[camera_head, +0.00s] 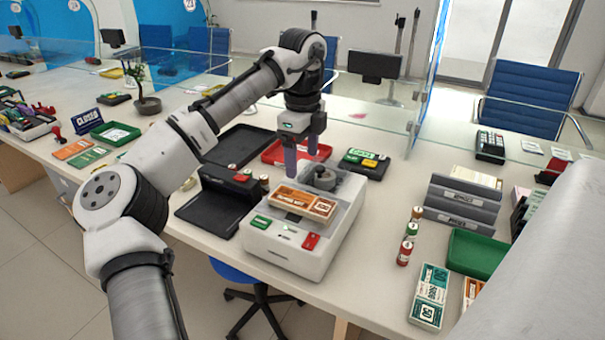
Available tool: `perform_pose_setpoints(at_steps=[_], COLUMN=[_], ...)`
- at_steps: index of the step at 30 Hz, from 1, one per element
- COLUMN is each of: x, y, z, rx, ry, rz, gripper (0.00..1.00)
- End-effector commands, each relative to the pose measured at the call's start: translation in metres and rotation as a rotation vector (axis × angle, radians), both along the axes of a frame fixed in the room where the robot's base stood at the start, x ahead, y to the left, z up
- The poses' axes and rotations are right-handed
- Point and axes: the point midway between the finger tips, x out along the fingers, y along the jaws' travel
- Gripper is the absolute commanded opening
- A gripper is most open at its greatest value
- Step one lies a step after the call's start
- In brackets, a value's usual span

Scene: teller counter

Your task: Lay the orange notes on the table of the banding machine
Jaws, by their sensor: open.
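The white banding machine (303,253) stands on the counter in the middle of the view. The orange notes (303,203) lie flat on its table, across the front of the top. My gripper (302,163) is above and behind the notes, fingers pointing down, open with nothing between them. It looks apart from the notes, near the grey round part (325,178) of the machine.
Further right are green notes (429,296), a green tray (476,253) and grey file holders (462,203). A black device (213,208) stands left. A red tray (296,152) and glass panel (428,85) are behind.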

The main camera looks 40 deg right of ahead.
Motion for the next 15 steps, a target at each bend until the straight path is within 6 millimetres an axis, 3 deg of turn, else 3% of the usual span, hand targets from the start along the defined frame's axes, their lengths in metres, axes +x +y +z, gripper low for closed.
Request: perform_pose_setpoints(at_steps=[3, 11, 15], x=[-0.0003, -0.0001, 0.0043], y=[-0.0003, 0.0002, -0.0062], z=[0.0096, 0.0125, 0.0128], rx=[-0.001, 0.000, -0.089], ry=[0.000, 0.000, -0.014], rz=[-0.001, -0.001, 0.027], gripper=[0.76, 0.76, 0.76])
